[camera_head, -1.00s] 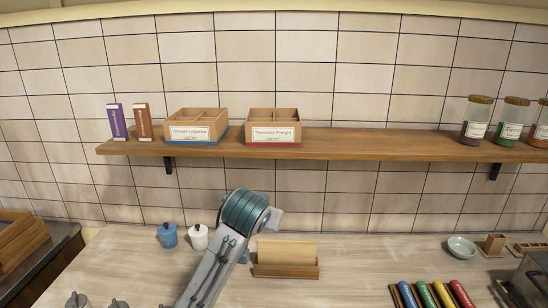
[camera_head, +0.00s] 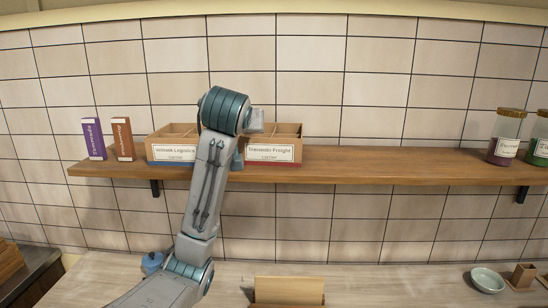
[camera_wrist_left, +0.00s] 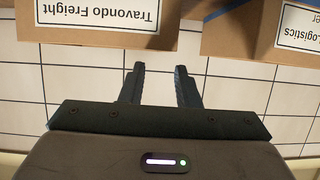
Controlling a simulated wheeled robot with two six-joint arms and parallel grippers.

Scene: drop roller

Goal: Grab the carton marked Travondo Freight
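The carton marked Travondo Freight (camera_head: 270,163) is an open-topped brown box with dividers, a white label and a red base stripe. It stands upright on the wooden shelf (camera_head: 385,167), its left part hidden by my left arm. In the left wrist view the Travondo Freight carton (camera_wrist_left: 57,37) shows upside down at top left. My left gripper (camera_wrist_left: 160,84) is open and empty, its fingertips just short of that carton's near edge in the picture, towards its right end. In the head view the fingers cannot be made out. My right gripper is not in view.
A similar carton marked Logistics (camera_head: 168,153), with a blue stripe, stands close on the left, separated by a narrow gap. Purple (camera_head: 94,138) and orange-brown (camera_head: 123,138) boxes stand further left. Jars (camera_head: 506,137) stand far right. The shelf between Travondo Freight and the jars is clear.

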